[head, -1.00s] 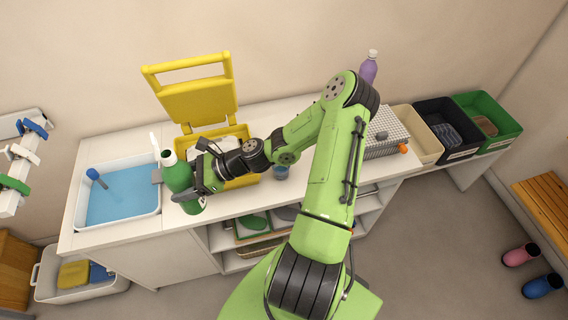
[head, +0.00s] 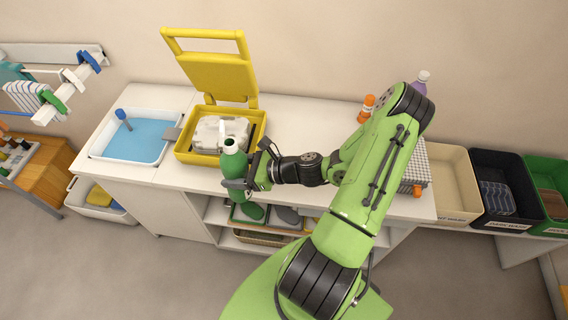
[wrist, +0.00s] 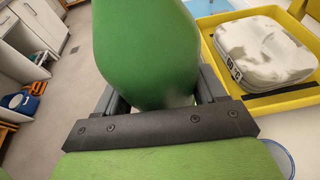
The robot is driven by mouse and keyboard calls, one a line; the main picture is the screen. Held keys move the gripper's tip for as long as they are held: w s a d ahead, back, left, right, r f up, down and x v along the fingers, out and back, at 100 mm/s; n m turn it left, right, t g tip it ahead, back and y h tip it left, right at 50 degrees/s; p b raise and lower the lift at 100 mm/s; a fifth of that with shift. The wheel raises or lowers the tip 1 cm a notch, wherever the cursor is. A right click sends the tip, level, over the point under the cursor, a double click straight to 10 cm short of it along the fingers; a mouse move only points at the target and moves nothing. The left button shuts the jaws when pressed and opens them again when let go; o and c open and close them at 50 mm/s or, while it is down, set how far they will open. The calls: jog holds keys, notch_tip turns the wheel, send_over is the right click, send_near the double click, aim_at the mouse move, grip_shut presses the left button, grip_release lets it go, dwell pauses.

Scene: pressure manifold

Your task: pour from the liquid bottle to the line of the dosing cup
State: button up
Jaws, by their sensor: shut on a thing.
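A green bottle (head: 234,166) is held upright in my gripper (head: 243,186), at the counter's front edge before the yellow case. Its neck looks uncapped in the head view. In the wrist view the green bottle (wrist: 148,50) fills the space between the fingers, which are shut on it; its top is out of frame. A clear round rim (wrist: 281,157), perhaps the dosing cup, shows partly at the lower right of the wrist view, beside my gripper. No cup shows in the current head view; my arm covers part of the counter. The cup's line and level cannot be seen.
An open yellow case (head: 259,130) holding a white item stands behind the bottle. A white basin (head: 97,150) with blue liquid is at left. A purple bottle (head: 420,82), an orange-capped bottle (head: 367,104) and bins (head: 449,185) are at right. The counter's middle back is clear.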

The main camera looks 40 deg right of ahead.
aim_at(250, 195)
jog(key=s+d+f+m+t+h+b, duration=0.1)
jog(key=s+d+f+m+t+h, duration=0.1)
jog(key=s+d+f+m+h, duration=0.2)
jog(key=d, duration=0.3)
jog(key=shift+s+h, duration=0.2)
jog(key=shift+h, duration=0.1)
jog(key=shift+m+b, duration=0.3)
jog(key=shift+b, duration=0.2)
jog(key=shift+s+a+f+m+g+y+p, duration=0.15)
jog(key=shift+a+f+m+g+y, duration=0.15)
jog(key=shift+m+g+y, duration=0.4)
jog(key=shift+s+a+f+m+g+y+p, duration=0.15)
jog(key=shift+f+m+g+y, duration=0.25)
jog(key=shift+m+y, duration=0.55)
jog(key=shift+s+a+f+m+g+y, duration=0.25)
jog(key=shift+m+g+y, duration=0.35)
jog(key=shift+m, duration=0.55)
jog(key=shift+s+a+f+m+b, duration=0.1)
jog(key=shift+a+f+m+b, duration=0.15)
jog(key=shift+f+m+b, duration=0.1)
jog(key=shift+s+a+f+m+g+y+b, duration=0.15)
jog(key=shift+a+f+m+g+y+b, duration=0.1)
jog(key=shift+f+m+y+b, duration=0.3)
jog(key=shift+s+a+f+m+g+y+b, duration=0.1)
jog(key=shift+a+f+m+g+y+b, duration=0.1)
jog(key=shift+f+m+y+b, duration=0.3)
dwell(2.3)
